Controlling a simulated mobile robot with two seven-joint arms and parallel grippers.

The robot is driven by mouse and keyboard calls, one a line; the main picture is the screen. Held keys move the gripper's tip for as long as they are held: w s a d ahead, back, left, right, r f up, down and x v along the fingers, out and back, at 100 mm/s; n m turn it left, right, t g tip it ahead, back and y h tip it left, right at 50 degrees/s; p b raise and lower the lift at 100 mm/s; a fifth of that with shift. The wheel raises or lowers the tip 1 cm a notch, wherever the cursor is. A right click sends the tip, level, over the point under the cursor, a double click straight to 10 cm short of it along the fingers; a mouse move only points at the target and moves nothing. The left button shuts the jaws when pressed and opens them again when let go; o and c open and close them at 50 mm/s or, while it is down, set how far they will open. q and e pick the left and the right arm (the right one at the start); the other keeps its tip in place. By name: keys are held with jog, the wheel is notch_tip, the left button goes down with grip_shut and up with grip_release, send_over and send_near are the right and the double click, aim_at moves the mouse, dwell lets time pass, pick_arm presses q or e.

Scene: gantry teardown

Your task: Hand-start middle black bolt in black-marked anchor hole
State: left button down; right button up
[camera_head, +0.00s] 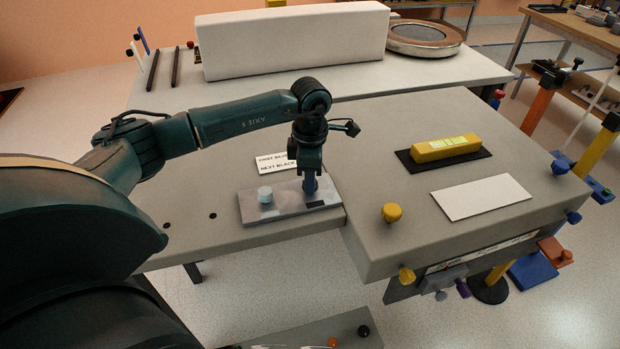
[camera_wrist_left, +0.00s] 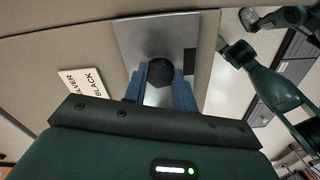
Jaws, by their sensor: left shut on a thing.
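The grey metal anchor plate (camera_head: 286,208) lies on the lower, left part of the bench. My left gripper (camera_head: 311,190) points down over the right part of the plate. In the left wrist view its blue fingers (camera_wrist_left: 160,88) are shut on a black bolt (camera_wrist_left: 160,69), whose dark head shows between them. The bolt's lower end and the hole beneath are hidden, so I cannot tell how far it is seated.
A sign (camera_head: 272,163) reading silver, then black lies behind the plate. The raised block at right carries a yellow bar (camera_head: 445,148), a white sheet (camera_head: 482,197) and a yellow knob (camera_head: 391,212). A tray (camera_head: 290,333) at the bottom holds a black ball-like piece (camera_head: 363,331).

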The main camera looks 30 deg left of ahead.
pick_arm(q)
jog(key=shift+w+m+b, duration=0.15)
jog(key=shift+m+b, duration=0.15)
jog(key=shift+m, duration=0.7)
jog(key=shift+r, duration=0.2)
jog(key=c, duration=1.5)
grip_release()
jog(key=o, duration=0.4)
jog(key=shift+f, duration=0.1)
pick_arm(e)
jog(key=shift+s+f+g, duration=0.2)
jog(key=shift+s+f, duration=0.15)
jog(key=shift+f, duration=0.3)
jog(key=shift+s+f+g, duration=0.2)
jog(key=shift+s+f, duration=0.15)
jog(key=shift+f, duration=0.3)
pick_arm(q)
jog(key=shift+o, duration=0.2)
pick_arm(e)
jog(key=shift+r, duration=0.1)
pick_arm(q)
notch_tip(320, 180, up, 17)
jog(key=p, duration=0.3)
pick_arm(e)
notch_tip(320, 180, up, 9)
jog(key=w+a+t+y, duration=0.1)
jog(key=a, duration=0.1)
jog(key=shift+w, duration=0.15)
